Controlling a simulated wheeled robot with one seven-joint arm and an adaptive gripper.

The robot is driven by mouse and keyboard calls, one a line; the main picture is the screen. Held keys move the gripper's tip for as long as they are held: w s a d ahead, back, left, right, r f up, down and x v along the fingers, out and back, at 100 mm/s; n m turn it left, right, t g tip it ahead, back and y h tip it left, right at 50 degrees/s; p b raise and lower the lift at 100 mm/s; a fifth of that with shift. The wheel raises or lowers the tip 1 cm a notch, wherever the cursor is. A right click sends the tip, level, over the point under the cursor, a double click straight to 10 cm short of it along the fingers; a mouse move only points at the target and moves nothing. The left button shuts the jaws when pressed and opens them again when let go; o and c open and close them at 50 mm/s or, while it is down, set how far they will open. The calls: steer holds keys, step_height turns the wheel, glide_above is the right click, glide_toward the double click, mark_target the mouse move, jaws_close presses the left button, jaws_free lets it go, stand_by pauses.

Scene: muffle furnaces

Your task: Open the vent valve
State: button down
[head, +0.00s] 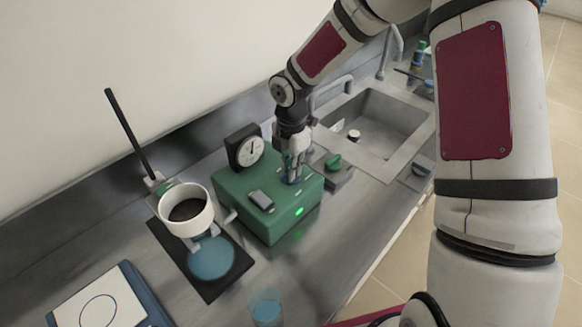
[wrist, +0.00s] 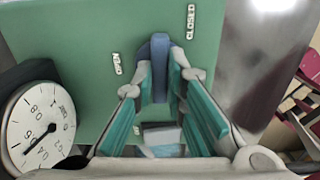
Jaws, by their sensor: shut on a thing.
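The vent valve's blue handle (wrist: 159,50) is on top of the green box (head: 243,187), whose top fills much of the wrist view (wrist: 75,40). A white OPEN label (wrist: 117,63) is to the handle's left and a CLOSED label (wrist: 190,22) to its upper right. The handle's visible end points between the two labels. My gripper (wrist: 162,82) is shut on the handle, with one teal-padded finger on each side. In the head view my gripper (head: 292,168) points down at the box top and hides most of the handle.
A round gauge (head: 246,150) stands at the box's back left; it also shows in the wrist view (wrist: 38,130). A grey switch (head: 261,200) is on the box. A green knob (head: 333,162) and the sink (head: 375,130) are to the right.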

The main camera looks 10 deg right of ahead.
steer(key=m, duration=0.8)
steer(key=shift+m, duration=0.4)
steer(key=m, duration=0.4)
steer(key=shift+m+b, duration=0.3)
steer(key=shift+b, duration=0.1)
steer(key=shift+m, duration=2)
steer(key=c, duration=1.6)
jaws_free()
